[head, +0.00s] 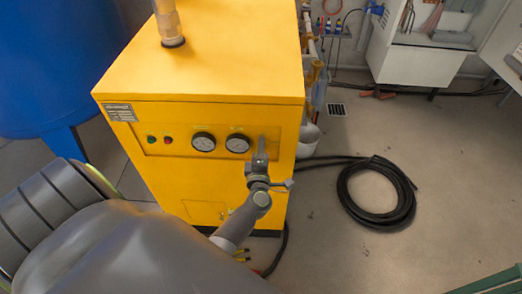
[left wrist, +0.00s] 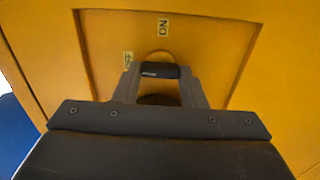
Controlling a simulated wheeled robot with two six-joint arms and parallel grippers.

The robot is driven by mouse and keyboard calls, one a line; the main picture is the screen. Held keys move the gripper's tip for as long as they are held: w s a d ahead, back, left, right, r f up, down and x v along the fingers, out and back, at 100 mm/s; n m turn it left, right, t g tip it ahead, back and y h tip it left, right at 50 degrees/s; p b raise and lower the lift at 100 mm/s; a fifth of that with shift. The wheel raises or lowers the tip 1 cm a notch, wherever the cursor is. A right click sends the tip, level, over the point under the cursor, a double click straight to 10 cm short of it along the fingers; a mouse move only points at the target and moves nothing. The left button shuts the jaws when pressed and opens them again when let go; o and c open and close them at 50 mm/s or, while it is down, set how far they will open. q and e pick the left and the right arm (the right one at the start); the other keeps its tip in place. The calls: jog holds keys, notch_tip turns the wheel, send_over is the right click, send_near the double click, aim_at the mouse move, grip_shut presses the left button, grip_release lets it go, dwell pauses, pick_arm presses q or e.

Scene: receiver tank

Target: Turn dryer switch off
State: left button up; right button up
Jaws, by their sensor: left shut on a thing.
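The yellow dryer (head: 200,75) stands upright in the head view. Its front panel has a green and a red button and two round gauges (head: 204,142). My left gripper (head: 261,152) is at the panel's right end and hides the switch there. In the left wrist view, my left gripper (left wrist: 160,82) is shut on the dryer switch (left wrist: 160,70), with its black handle between the fingertips. The handle lies crosswise in that picture. An ON label (left wrist: 163,27) is above the switch and a smaller, blurred label (left wrist: 128,58) is at its upper left. My right gripper is out of view.
A blue tank (head: 60,60) stands left of the dryer. A coiled black hose (head: 376,195) lies on the floor to the right. Pipes and white fittings (head: 308,135) run along the dryer's right side. A white cabinet (head: 415,60) is at the back right.

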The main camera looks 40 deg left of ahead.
pick_arm(q)
jog(key=shift+r, duration=0.1)
dwell(0.5)
jog(key=o, duration=0.7)
jog(key=shift+w, duration=0.1)
jog(key=shift+d, duration=0.1)
